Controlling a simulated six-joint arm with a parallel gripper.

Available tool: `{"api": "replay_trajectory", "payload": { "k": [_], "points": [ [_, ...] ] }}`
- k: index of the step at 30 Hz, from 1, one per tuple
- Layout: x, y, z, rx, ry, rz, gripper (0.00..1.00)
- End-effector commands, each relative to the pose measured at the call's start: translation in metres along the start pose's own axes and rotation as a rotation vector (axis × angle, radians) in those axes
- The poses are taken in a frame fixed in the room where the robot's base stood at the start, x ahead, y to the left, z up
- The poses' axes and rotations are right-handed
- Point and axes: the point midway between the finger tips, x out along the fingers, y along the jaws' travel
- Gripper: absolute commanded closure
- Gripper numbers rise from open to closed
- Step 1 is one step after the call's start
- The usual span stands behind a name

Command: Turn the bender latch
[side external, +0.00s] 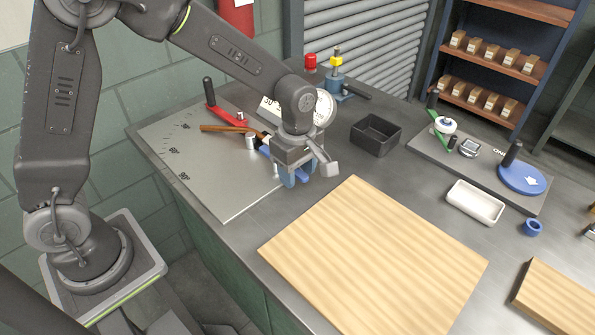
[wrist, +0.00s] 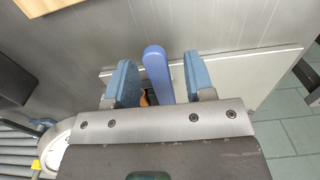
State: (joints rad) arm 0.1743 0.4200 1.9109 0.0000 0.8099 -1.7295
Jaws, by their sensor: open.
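The bender is a pale metal plate (side external: 215,185) with angle marks, at the left of the bench in the side view. It carries a red lever (side external: 220,114) with a black grip and a copper-brown tube (side external: 222,128). The blue bender latch (side external: 264,151) is partly hidden behind my gripper (side external: 289,180). In the wrist view the latch (wrist: 157,72) stands as a blue bar between the two blue fingers of my gripper (wrist: 160,80), with a gap on each side. My gripper is open. A bit of orange-brown tube (wrist: 144,98) shows beside the latch.
A round white gauge (side external: 324,108) stands behind my gripper. A black bin (side external: 376,134) is to its right. A wooden board (side external: 375,260) lies in front. Farther right are a white tray (side external: 475,202) and a grey plate with a blue disc (side external: 521,177).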

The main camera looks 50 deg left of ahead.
Motion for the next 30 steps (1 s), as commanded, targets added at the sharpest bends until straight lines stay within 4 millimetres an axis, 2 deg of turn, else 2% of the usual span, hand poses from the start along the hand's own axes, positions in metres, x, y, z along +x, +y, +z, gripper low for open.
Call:
{"api": "replay_trajectory", "payload": {
  "k": [9,20,30],
  "points": [
    [-0.011,0.000,0.000,0.000,0.000,0.000,0.51],
    [-0.014,0.000,0.000,0.000,0.000,0.001,0.51],
    [-0.045,0.000,0.000,0.000,0.000,0.002,0.51]
  ]
}}
